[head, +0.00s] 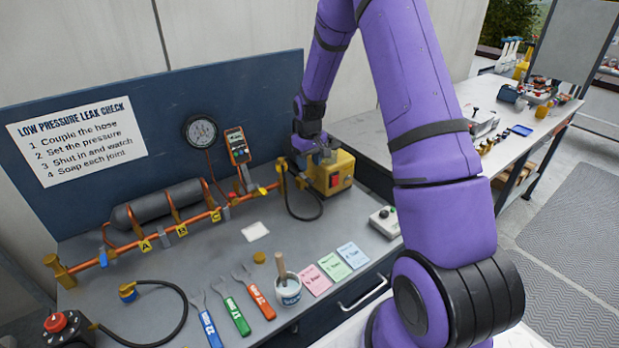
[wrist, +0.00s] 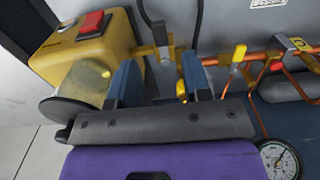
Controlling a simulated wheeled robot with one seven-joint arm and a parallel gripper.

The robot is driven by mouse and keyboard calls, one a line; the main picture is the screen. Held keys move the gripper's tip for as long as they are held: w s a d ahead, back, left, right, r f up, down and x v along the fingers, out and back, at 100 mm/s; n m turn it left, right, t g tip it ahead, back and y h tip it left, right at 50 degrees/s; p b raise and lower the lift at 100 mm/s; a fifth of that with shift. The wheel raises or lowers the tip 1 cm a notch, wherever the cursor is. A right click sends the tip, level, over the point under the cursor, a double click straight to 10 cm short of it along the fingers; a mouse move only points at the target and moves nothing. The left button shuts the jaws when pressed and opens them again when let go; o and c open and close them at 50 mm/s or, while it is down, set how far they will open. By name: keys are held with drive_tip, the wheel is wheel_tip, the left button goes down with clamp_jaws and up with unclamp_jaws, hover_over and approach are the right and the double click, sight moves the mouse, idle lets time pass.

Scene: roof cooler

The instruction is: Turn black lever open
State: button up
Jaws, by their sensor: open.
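I cannot clearly make out a black lever in either view. My gripper (head: 312,148) is at the right end of the copper pipe line (head: 190,228), beside the yellow box (head: 334,174) with a red switch. In the wrist view, the two blue fingers of my gripper (wrist: 160,78) stand apart. An orange-yellow fitting (wrist: 161,36) and the end of the pipe line show between and beyond them. My gripper hides part of that area, and I cannot tell whether a finger touches anything. A yellow valve lever (wrist: 239,55) stands farther along the pipe.
A round gauge (head: 201,132) and an orange meter (head: 237,145) are on the blue back panel (head: 90,95). A black hose (head: 305,215) loops below the yellow box. Tools, a brush pot (head: 288,290) and coloured cards (head: 331,267) lie along the front of the bench.

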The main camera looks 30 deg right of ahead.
sight(309, 180)
wheel_tip(309, 180, down, 6)
idle(0.4)
clamp_jaws()
